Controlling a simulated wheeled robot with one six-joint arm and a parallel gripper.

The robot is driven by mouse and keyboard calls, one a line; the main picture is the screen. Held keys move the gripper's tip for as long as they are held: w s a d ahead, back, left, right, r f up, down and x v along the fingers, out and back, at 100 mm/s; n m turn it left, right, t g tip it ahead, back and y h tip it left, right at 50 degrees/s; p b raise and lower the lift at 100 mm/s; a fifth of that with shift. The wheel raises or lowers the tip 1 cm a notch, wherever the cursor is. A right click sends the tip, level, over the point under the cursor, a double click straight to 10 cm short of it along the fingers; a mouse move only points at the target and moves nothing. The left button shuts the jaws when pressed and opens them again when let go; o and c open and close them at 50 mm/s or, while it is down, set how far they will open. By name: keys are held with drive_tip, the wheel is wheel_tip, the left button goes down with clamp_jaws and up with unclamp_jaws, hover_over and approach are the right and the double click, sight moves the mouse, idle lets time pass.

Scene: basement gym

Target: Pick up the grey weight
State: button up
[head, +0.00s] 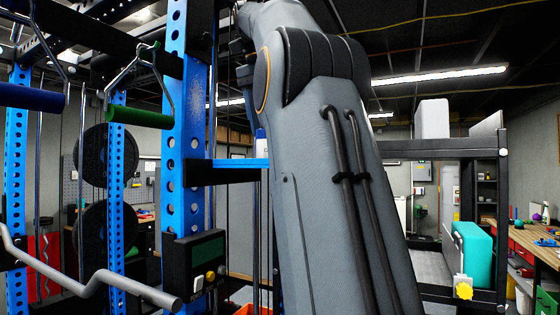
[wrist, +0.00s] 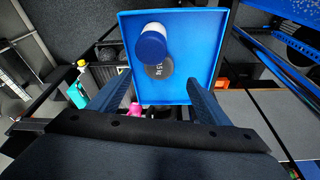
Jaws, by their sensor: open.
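The grey weight (wrist: 159,71) is a round disc with "5 kg" lettering, lying in a blue tray (wrist: 207,60) in the wrist view. A white bottle with a blue cap (wrist: 151,44) stands beside it and overlaps its upper edge in the picture. My gripper (wrist: 158,80) is open, its fingers at either side of the tray's lower part, with the weight between them in the picture. I cannot tell how far above the weight they are. In the head view the tray (head: 228,163) shows edge-on with the bottle (head: 261,143); the weight is not visible there.
A blue perforated rack post (head: 180,110) stands close to the tray, with a black control box (head: 196,262) below. A bent metal bar (head: 95,282) and a green handle (head: 140,117) are at the left. A black frame with a teal pad (head: 473,255) is at the right.

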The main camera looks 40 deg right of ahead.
drive_tip(key=shift+b+x, duration=0.3)
drive_tip(key=shift+x, duration=0.85)
drive_tip(key=shift+p+x, duration=0.35)
drive_tip(key=shift+x, duration=2.2)
drive_tip(key=shift+d, duration=0.1)
drive_tip(key=shift+c, duration=0.3)
drive_tip(key=c, duration=1.4)
drive_tip(key=shift+c, duration=0.5)
drive_tip(key=shift+r, duration=0.15)
